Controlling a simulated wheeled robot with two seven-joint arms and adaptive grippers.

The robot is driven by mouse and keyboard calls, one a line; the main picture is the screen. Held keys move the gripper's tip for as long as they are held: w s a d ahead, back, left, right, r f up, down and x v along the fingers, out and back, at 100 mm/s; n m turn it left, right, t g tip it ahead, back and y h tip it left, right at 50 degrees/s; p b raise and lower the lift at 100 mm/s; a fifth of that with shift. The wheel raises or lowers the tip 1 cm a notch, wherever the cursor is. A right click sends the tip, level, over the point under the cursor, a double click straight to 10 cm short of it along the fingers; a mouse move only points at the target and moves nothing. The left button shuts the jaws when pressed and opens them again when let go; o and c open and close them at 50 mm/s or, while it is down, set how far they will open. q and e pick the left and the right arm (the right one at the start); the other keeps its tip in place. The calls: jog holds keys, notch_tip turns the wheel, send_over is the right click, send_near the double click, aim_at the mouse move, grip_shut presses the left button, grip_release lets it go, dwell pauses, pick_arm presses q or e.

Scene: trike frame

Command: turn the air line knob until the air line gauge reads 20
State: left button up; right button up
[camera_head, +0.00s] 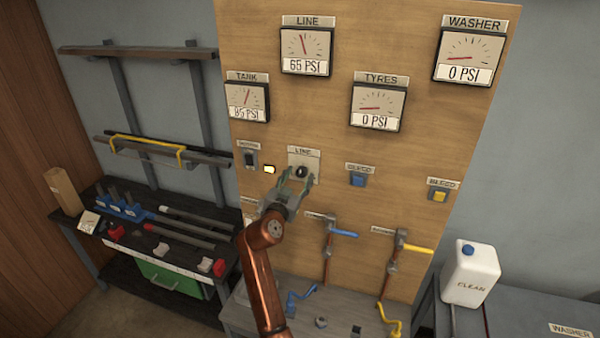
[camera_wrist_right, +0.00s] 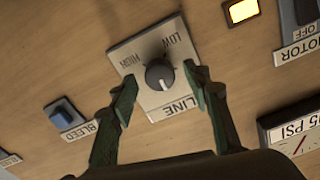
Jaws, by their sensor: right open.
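The air line knob, a dark round knob (camera_head: 302,172) on a pale plate labelled LINE, sits on the wooden panel. In the right wrist view the knob (camera_wrist_right: 159,74) has a white pointer mark, with LOW and HIGH printed on its plate (camera_wrist_right: 135,54). The LINE gauge (camera_head: 306,50) at the top reads 65 PSI. My right gripper (camera_head: 290,190) is in front of the knob. In the right wrist view its open fingers (camera_wrist_right: 160,95) stand on either side of the knob, with gaps showing. My left gripper is not in view.
The TANK gauge (camera_head: 247,101) reads 85 PSI; the TYRES gauge (camera_head: 377,106) and WASHER gauge (camera_head: 470,57) read 0 PSI. A lit yellow lamp (camera_head: 269,169) and blue BLEED button (camera_head: 358,180) flank the knob. Blue and yellow valve handles are below.

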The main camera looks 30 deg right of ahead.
jog(key=shift+w+d, duration=0.45)
jog(key=shift+d, duration=0.1)
jog(key=shift+c, duration=0.6)
jog(key=c, duration=1)
